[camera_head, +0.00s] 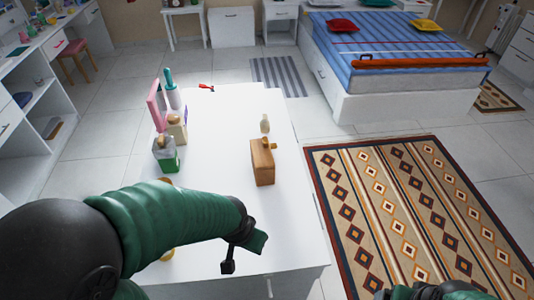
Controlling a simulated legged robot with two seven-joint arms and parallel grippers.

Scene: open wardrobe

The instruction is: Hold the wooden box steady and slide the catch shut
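The wooden box (262,163) stands upright on the white table. A small yellowish piece (273,144) shows at its upper right; I cannot tell for sure whether it is the catch. My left gripper (243,256) is near the table's front edge, in front of the box and a little to its left. Its fingers are apart, with nothing between them, and it does not touch the box. My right gripper (430,291) shows only partly at the bottom edge, over the rug, far from the box; its fingers are not clear.
A pale bottle (265,124) stands behind the box. A red item (206,87) lies at the back. Table space right of the box is narrow.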

